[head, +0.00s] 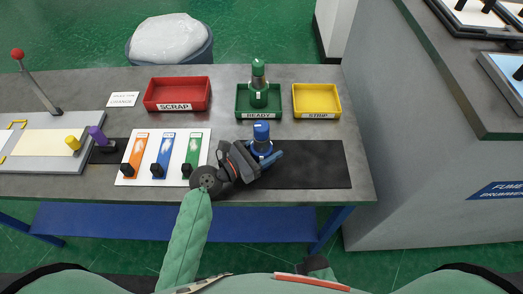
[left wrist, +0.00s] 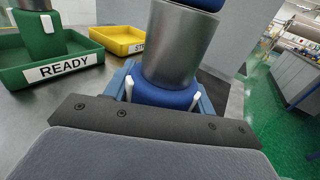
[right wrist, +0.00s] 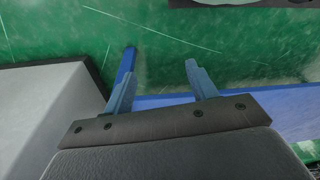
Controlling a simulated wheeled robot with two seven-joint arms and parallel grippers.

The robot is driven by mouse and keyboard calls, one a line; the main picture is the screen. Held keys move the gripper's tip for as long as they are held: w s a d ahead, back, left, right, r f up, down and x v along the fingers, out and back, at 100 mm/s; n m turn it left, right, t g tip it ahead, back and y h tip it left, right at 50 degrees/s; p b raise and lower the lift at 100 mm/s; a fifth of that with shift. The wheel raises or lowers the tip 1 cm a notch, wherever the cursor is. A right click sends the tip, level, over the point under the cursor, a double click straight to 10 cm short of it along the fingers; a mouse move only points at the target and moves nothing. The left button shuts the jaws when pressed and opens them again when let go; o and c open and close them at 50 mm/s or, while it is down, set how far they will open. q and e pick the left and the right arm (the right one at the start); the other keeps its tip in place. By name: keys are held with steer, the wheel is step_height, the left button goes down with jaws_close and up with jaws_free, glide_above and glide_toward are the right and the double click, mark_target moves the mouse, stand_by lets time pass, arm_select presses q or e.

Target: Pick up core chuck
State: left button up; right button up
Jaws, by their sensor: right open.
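A blue core chuck (head: 262,130) with a grey metal band stands upright at the left end of the black mat. In the left wrist view, its metal body (left wrist: 178,50) rises just ahead of the gripper. My left gripper (head: 264,158) reaches it from the front left, with one finger on each side of its blue base. The fingers look close against the base, but I cannot tell whether they grip it. A green chuck (head: 258,88) stands upright in the green READY tray (head: 242,114). My right gripper (right wrist: 160,80) is open and empty, over the floor by the table's blue frame.
Behind are a red SCRAP tray (head: 178,94) and a yellow STRIP tray (head: 317,101). Left of my left gripper lies a white board (head: 156,183) with coloured strips and black knobs. The black mat (head: 315,165) is clear to the right. A grey cabinet (head: 420,180) stands beyond the table's right edge.

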arm_select(q)
steer(key=c, duration=0.4)
steer(key=shift+o, duration=0.2)
steer(key=shift+r, duration=0.15)
